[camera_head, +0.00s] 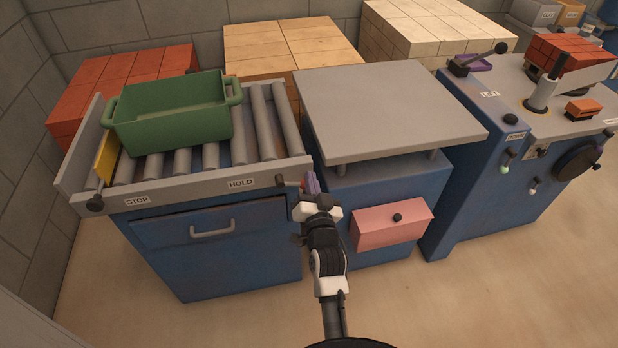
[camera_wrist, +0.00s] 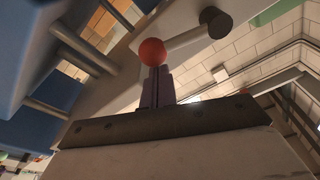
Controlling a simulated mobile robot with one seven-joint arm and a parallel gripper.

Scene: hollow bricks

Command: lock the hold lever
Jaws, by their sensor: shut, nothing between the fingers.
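The hold lever (camera_head: 291,184) is at the right end of the roller conveyor's front rail, beside the HOLD label (camera_head: 241,184). In the wrist view its rod (camera_wrist: 190,39) runs roughly sideways from a dark round hub (camera_wrist: 215,22) to a red ball knob (camera_wrist: 152,52). My gripper (camera_head: 311,181) is at the knob end of the lever. The wrist view shows its purple fingers (camera_wrist: 157,72) shut together and empty, with their tips right at the ball. I cannot tell whether they touch it. In the head view my gripper largely hides the knob.
A green crate (camera_head: 178,125) sits on the rollers (camera_head: 265,125). A yellow stop plate (camera_head: 106,158) stands at the left, by the STOP label (camera_head: 137,201). A grey-topped table (camera_head: 385,105) with a pink drawer (camera_head: 391,224) is close to my gripper's right. A blue machine (camera_head: 500,170) stands further right.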

